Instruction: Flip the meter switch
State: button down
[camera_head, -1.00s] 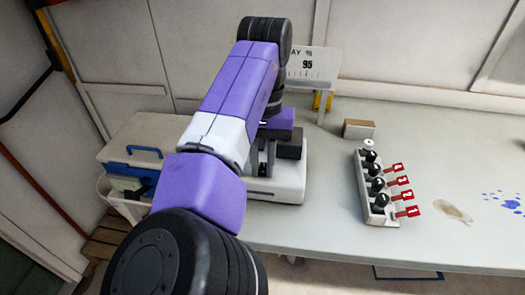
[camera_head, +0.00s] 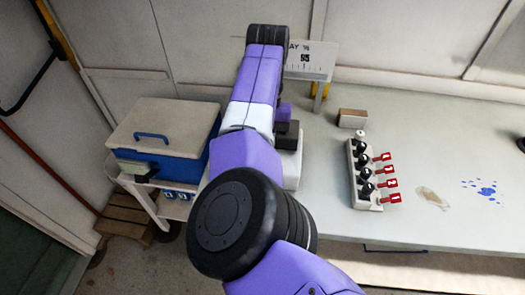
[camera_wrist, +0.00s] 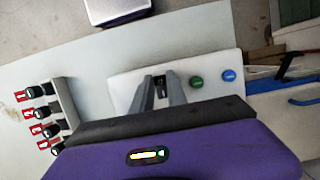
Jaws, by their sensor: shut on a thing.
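A white box-shaped unit (camera_wrist: 212,66) lies on the table, with a green button (camera_wrist: 196,81) and a blue button (camera_wrist: 228,75) on its face. My gripper (camera_wrist: 160,90) is over this unit in the wrist view, its two grey fingers close around a small dark switch-like part (camera_wrist: 161,84). The fingers hide much of that part, so I cannot tell which way it is set. In the head view my arm covers most of the unit (camera_head: 291,167). A white meter panel (camera_head: 311,62) with a scale and dark figures stands behind it; the figures are too small to read surely.
A block of black knobs with red tags (camera_head: 362,175) stands to the right on the table (camera_head: 440,140). A small brown box (camera_head: 352,118) is behind it. A blue-and-white cooler (camera_head: 165,125) on a cart is at the left. The table's right side is largely clear.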

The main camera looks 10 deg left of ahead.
jog(key=c, duration=1.3)
grip_release()
jog(key=shift+r, duration=0.15)
jog(key=p+v, duration=0.1)
jog(key=v, duration=0.6)
jog(key=shift+w+r, duration=0.15)
jog(key=shift+r, duration=0.15)
jog(key=shift+w, duration=0.1)
